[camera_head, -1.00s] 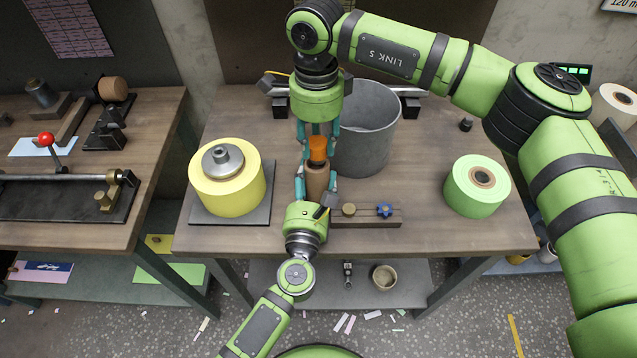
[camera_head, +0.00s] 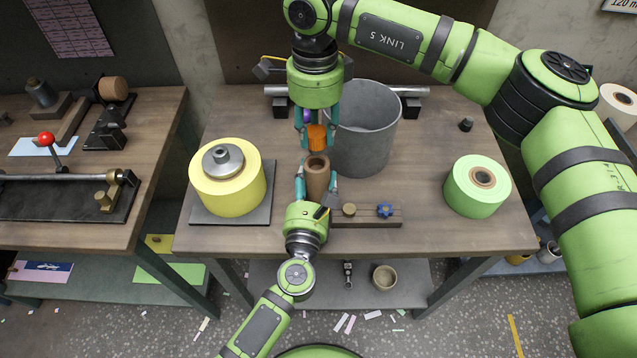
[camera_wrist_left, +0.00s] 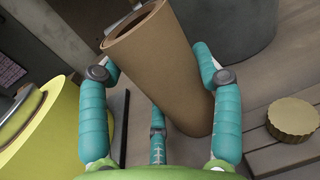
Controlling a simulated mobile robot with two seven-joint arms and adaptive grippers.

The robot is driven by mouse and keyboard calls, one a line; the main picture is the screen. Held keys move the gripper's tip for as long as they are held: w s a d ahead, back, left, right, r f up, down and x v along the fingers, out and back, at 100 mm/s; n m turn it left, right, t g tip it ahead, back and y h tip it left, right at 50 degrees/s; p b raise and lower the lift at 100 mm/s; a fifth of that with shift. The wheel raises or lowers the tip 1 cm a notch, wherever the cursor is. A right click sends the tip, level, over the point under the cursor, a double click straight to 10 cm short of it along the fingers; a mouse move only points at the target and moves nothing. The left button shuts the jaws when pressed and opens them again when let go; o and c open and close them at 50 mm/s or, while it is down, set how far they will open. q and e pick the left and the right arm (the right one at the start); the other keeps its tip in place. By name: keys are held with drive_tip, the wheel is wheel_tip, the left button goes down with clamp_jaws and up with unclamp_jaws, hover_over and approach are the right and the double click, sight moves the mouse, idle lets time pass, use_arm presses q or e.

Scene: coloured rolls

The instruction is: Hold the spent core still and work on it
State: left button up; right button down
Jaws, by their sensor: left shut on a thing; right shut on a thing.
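The spent core (camera_head: 317,178) is a brown cardboard tube, standing about upright near the middle of the table. My left gripper (camera_head: 316,186) is shut on it from the front, one finger on each side. The left wrist view shows the core (camera_wrist_left: 165,75) between the teal fingers, its hollow top end open. My right gripper (camera_head: 319,126) comes down from above and is shut on an orange ribbed plug (camera_head: 317,138). The plug is just above the core's open mouth, and the mouth shows below it. A small purple part shows between the right fingers; I cannot tell what it belongs to.
A grey bin (camera_head: 366,135) stands close to the right of the core. A yellow roll (camera_head: 228,190) with a metal hub sits on a dark plate at left. A green roll (camera_head: 470,195) stands at right. A low wooden block (camera_head: 365,219) with two knobs lies in front of the bin.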

use_arm(q)
drive_tip(key=shift+s+f, duration=0.15)
drive_tip(key=shift+f, duration=0.25)
use_arm(e)
drive_tip(key=w+d+r, duration=0.4)
drive_tip(key=d, duration=0.1)
drive_tip(key=shift+d, duration=0.35)
idle(0.4)
use_arm(q)
drive_tip(key=o, duration=1.4)
drive_tip(key=shift+w+r, duration=0.1)
drive_tip(key=shift+w, duration=0.1)
use_arm(e)
drive_tip(key=shift+w+f, duration=0.1)
drive_tip(key=shift+w, duration=0.05)
use_arm(q)
drive_tip(key=shift+s+r, duration=0.1)
drive_tip(key=shift+s+a+b, duration=0.25)
drive_tip(key=shift+s+b, duration=0.3)
drive_tip(key=shift+s, duration=1.25)
drive_tip(key=shift+s+a+b, duration=0.2)
drive_tip(key=shift+s+b, duration=0.35)
drive_tip(key=shift+s, duration=1.25)
drive_tip(key=shift+s+a, duration=0.1)
drive_tip(key=shift+s, duration=0.65)
use_arm(e)
drive_tip(key=shift+f, duration=1.25)
